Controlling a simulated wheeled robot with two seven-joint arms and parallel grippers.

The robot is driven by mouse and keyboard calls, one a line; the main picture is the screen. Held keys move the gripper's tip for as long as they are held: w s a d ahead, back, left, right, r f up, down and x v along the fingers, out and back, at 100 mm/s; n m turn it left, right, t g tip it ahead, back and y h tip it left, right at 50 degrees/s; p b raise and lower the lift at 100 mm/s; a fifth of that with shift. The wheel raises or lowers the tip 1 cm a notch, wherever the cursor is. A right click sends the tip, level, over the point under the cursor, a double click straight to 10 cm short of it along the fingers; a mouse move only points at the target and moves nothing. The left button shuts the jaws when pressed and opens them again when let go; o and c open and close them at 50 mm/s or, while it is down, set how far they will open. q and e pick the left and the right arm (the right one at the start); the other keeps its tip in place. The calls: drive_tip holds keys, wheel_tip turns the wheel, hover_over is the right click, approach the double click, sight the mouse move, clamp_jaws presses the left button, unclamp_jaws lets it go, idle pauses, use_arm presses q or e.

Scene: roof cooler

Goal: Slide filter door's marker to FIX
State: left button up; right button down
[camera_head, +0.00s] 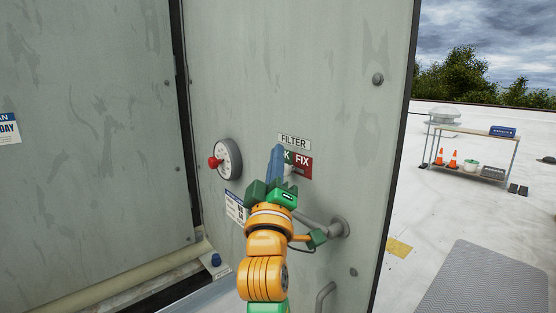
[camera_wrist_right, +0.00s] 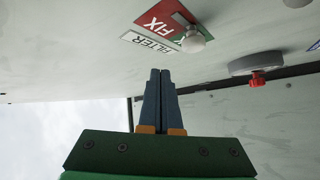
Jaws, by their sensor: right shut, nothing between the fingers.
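The grey filter door (camera_head: 340,90) carries a white FILTER label (camera_head: 294,141) above a sign with a green part ending in K and a red FIX part (camera_head: 302,163). A pale knob-like marker (camera_wrist_right: 193,41) stands out from the sign in the right wrist view, near where green and red meet. In the head view my fingers partly cover it and the green part. My right gripper (camera_head: 277,149) is shut and empty, its blue fingertips in front of the sign's left side. In the right wrist view the fingertips (camera_wrist_right: 160,72) appear apart from the marker. My left gripper is not in view.
A round gauge (camera_head: 228,158) with a red knob (camera_head: 214,162) is left of the sign. A grey handle (camera_head: 338,227) sticks out below right, close to my right wrist. A table (camera_head: 475,134) with cones stands on the open roof at right.

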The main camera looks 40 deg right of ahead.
use_arm(q)
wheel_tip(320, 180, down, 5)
drive_tip(key=b, duration=0.3)
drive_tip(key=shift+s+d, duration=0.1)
use_arm(e)
drive_tip(key=v, duration=0.9)
drive_tip(key=shift+w+d+f, duration=0.1)
drive_tip(key=shift+d, duration=0.05)
